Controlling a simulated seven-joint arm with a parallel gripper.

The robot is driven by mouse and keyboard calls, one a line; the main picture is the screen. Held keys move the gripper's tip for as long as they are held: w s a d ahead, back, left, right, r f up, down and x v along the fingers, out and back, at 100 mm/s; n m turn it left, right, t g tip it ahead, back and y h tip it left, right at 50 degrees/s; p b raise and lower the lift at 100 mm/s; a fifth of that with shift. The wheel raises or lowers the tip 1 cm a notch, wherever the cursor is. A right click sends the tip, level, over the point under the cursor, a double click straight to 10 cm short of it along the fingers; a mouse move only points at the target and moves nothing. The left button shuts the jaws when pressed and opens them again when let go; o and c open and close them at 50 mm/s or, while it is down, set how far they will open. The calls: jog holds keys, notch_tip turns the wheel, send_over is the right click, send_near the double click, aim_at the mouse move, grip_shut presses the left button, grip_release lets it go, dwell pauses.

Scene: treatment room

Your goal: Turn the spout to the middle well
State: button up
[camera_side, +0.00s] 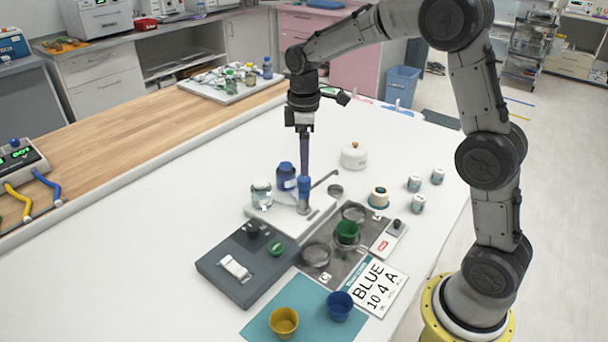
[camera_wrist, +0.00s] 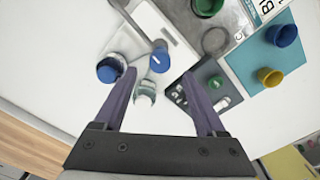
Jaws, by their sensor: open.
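The tap has a blue-topped post (camera_side: 304,190) on a white base plate; its blue top also shows in the wrist view (camera_wrist: 160,60). Its thin grey spout (camera_side: 325,180) points to the upper right in the side view, beyond the far end of the row of wells. A green cup (camera_side: 347,230) stands at the middle well, between the far well (camera_side: 354,212) and the near well (camera_side: 316,254). My gripper (camera_side: 304,172) points down just above the post. In the wrist view my fingers (camera_wrist: 162,98) are wide apart with nothing gripped; the blue top appears between and beyond their tips.
A blue jar (camera_side: 286,176) and clear jar (camera_side: 261,194) stand close left of the post. A dark control box (camera_side: 250,262) is in front. Yellow (camera_side: 284,322) and blue (camera_side: 340,305) cups stand on a teal mat. A white pot (camera_side: 354,156) stands behind right.

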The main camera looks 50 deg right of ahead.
aim_at(304, 178)
jog(key=shift+f, duration=2.8)
jog(key=shift+c, duration=0.3)
grip_shut()
jog(key=shift+r, duration=0.1)
